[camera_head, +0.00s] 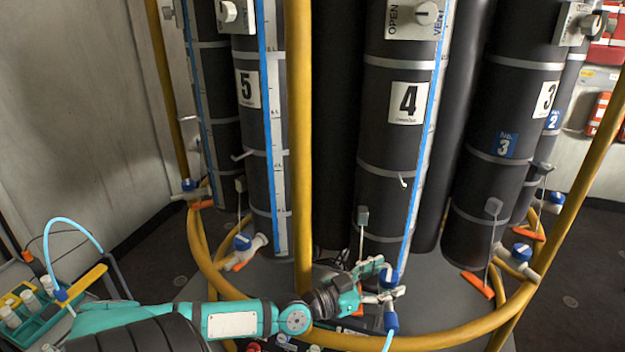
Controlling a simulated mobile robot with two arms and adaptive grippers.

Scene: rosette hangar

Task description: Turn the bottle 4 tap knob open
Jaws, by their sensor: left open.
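Bottle 4 (384,205) is a tall dark cylinder with a white "4" label, standing upright in the middle of the rack. Its tap has a blue knob (389,277) low at its foot. My left gripper (382,281) is open at this knob, with its fingers close around or beside it. I cannot tell whether they touch the knob. The gripper hides most of the tap's body. A blue connector (391,322) with a light blue tube hangs just below the tap. My right gripper is not in view.
Yellow rails, one upright (300,130) and one curved low (440,341), run close to my left arm. Bottle 5 (262,185) and bottle 3 (487,215) stand on either side, with blue-knobbed taps. A teal sample tray (40,325) is at lower left.

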